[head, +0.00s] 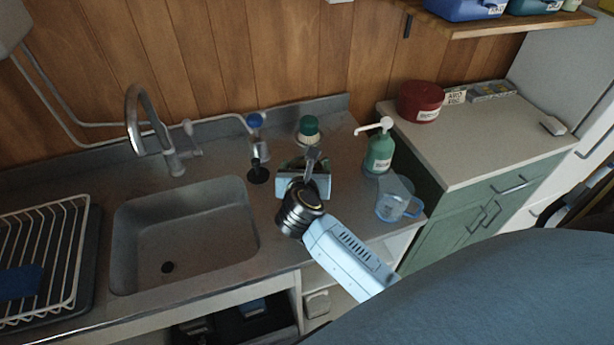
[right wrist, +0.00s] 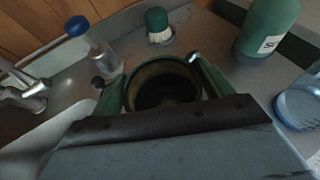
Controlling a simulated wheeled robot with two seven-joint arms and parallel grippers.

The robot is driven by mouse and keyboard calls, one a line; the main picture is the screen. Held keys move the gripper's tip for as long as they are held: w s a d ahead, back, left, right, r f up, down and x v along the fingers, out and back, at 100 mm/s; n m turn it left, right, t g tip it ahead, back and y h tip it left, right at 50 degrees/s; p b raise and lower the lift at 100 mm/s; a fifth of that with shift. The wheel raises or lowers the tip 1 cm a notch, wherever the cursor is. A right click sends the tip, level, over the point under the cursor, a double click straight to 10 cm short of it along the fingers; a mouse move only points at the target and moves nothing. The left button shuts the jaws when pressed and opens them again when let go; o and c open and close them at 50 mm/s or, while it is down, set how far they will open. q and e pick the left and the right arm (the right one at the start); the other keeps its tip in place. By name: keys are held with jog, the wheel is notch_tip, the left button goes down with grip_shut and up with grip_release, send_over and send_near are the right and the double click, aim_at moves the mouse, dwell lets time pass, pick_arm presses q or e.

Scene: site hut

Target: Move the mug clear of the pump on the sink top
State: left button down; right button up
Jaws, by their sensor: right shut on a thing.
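The mug (right wrist: 165,88) shows in the right wrist view as a round, dark opening with a brownish rim. It sits between the two green fingers of my right gripper (right wrist: 147,72), which is shut on it. In the head view my right gripper (head: 303,168) is over the counter right of the sink and hides most of the mug. I cannot tell whether the mug touches the counter. The pump, a green bottle with a white spout (head: 379,154), stands upright to the right, apart from the gripper. It also shows in the right wrist view (right wrist: 266,32). My left gripper is not in view.
A clear jug with a blue handle (head: 392,206) stands near the counter's right front edge. A green-topped brush (head: 308,128) and a blue-capped bottle (head: 255,124) stand behind the gripper. The sink basin (head: 185,235) and a wire dish rack (head: 45,230) are left.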

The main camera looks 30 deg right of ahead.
jog(key=shift+f, duration=1.7)
jog(key=o, duration=1.5)
jog(key=shift+f+b, duration=0.15)
jog(key=shift+b, duration=0.15)
jog(key=shift+s+a+r, duration=0.15)
jog(key=shift+r, duration=0.05)
jog(key=v, duration=1.1)
jog(key=shift+s+a, duration=0.2)
